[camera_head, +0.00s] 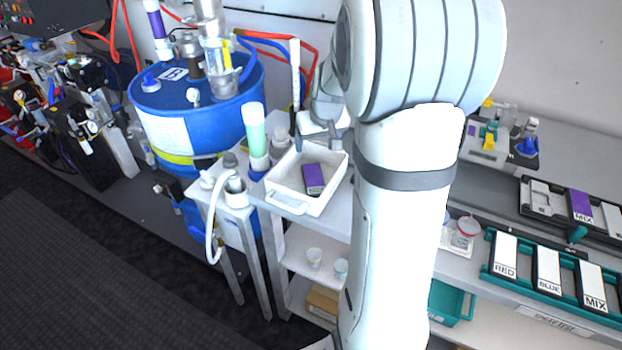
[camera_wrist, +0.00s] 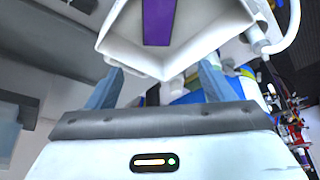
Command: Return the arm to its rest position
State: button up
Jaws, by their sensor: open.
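My arm rises large through the middle of the head view. My gripper (camera_wrist: 158,88) shows in the wrist view with its two grey fingers spread wide and nothing between them. In the head view, part of the wrist end shows behind the arm, just beyond the white tray's far edge; the fingertips are hard to make out there. The white tray (camera_head: 284,203) stands on a small stand and holds a purple block (camera_head: 313,178). The tray (camera_wrist: 125,45) and the purple block (camera_wrist: 159,22) also show ahead of the fingers in the wrist view.
A blue drum (camera_head: 190,120) with fittings and hoses stands left of the tray. A green-filled tube (camera_head: 255,135) stands close beside it. Labelled RED, BLUE and MIX blocks sit in a teal rack (camera_head: 525,288) at right. Cups (camera_head: 314,258) stand on the shelf below. Open floor lies at lower left.

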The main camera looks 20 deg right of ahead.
jog(key=shift+s+r, duration=0.15)
jog(key=shift+r, duration=0.1)
jog(key=s+a+r, duration=0.1)
jog(key=s+a, duration=0.4)
jog(key=s, duration=0.3)
jog(key=s+a+r+n+g, duration=0.1)
jog(key=s+a+r, duration=0.1)
jog(key=s+a, duration=0.3)
jog(key=s+a+r, duration=0.1)
jog(key=s+a, duration=0.4)
jog(key=s, duration=0.5)
jog(key=shift+s+r+y, duration=0.15)
jog(key=shift+s+y, duration=0.15)
jog(key=shift+s, duration=0.05)
jog(key=shift+c, duration=0.2)
